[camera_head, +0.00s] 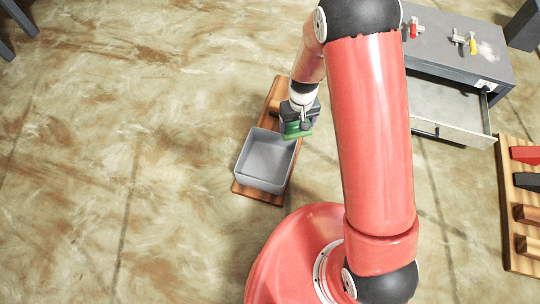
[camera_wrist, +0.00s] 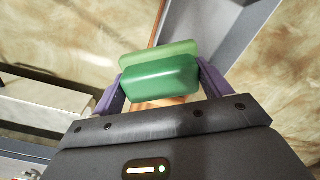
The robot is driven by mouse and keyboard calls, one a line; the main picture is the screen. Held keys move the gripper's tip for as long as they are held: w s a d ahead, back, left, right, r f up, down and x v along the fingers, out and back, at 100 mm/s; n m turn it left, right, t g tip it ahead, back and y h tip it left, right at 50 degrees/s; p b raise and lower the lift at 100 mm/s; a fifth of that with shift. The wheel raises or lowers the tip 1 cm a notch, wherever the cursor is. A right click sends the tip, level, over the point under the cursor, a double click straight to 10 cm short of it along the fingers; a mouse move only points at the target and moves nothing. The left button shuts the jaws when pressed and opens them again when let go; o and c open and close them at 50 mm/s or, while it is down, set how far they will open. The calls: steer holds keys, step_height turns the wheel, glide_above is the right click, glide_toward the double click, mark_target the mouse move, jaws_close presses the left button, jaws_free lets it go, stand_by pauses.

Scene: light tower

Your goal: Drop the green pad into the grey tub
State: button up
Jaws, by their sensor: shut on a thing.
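My gripper (camera_head: 298,126) is shut on the green pad (camera_head: 292,132). In the wrist view the green pad (camera_wrist: 160,76) sits between the two purple fingers (camera_wrist: 160,85). The grey tub (camera_head: 266,161) stands open on a wooden board, and its inside looks empty in the head view. In the head view the pad appears at the tub's upper right edge. I cannot tell its exact height over the rim. Part of the tub (camera_wrist: 225,25) shows at the top right of the wrist view.
The wooden board (camera_head: 262,196) lies under the tub. A wooden rack (camera_head: 517,225) is at the far right. The floor at left is clear.

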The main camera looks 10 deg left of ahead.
steer(key=s+a+f+n+p, duration=0.2)
steer(key=s+a+f, duration=0.1)
steer(key=s+a, duration=0.3)
step_height(320, 180, down, 6)
steer(key=a+b, duration=0.1)
steer(key=b, duration=0.3)
steer(key=shift+w+f, duration=0.2)
steer(key=shift+w, duration=0.1)
steer(key=o, duration=1)
steer(key=shift+c, duration=0.2)
step_height(320, 180, up, 8)
steer(key=p, duration=0.1)
steer(key=shift+f, duration=0.1)
